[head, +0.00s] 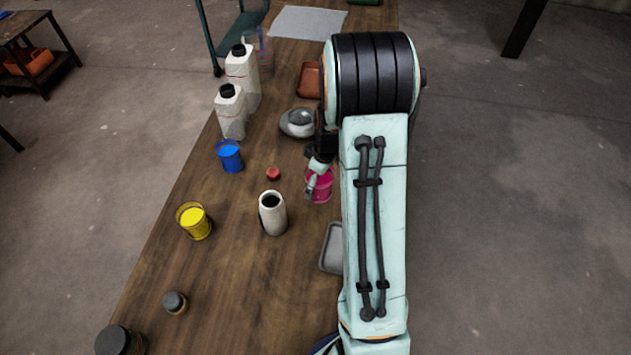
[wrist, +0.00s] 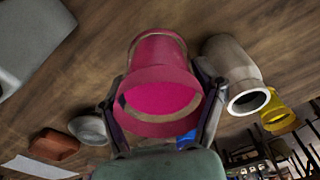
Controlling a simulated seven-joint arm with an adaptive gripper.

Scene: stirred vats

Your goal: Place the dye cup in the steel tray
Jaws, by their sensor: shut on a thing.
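The magenta dye cup (head: 320,188) is between the fingers of my gripper (head: 313,180), partly hidden by the gripper and arm. In the wrist view the cup (wrist: 158,60) fills the middle, its open rim and pink dye facing the camera. My gripper (wrist: 163,95) is shut on it, one finger on each side. I cannot tell whether the cup's base touches the table. The grey steel tray (head: 330,250) lies nearer the robot, its right part hidden by my arm. A grey shape at the upper left of the wrist view (wrist: 32,38) looks like this tray.
An open white bottle (head: 273,218) and a red cap (head: 273,174) stand left of the cup. Yellow (head: 195,222) and blue (head: 230,157) cups are further left. A grey bowl (head: 298,122) and brown tray (head: 310,80) lie beyond. The table's front middle is clear.

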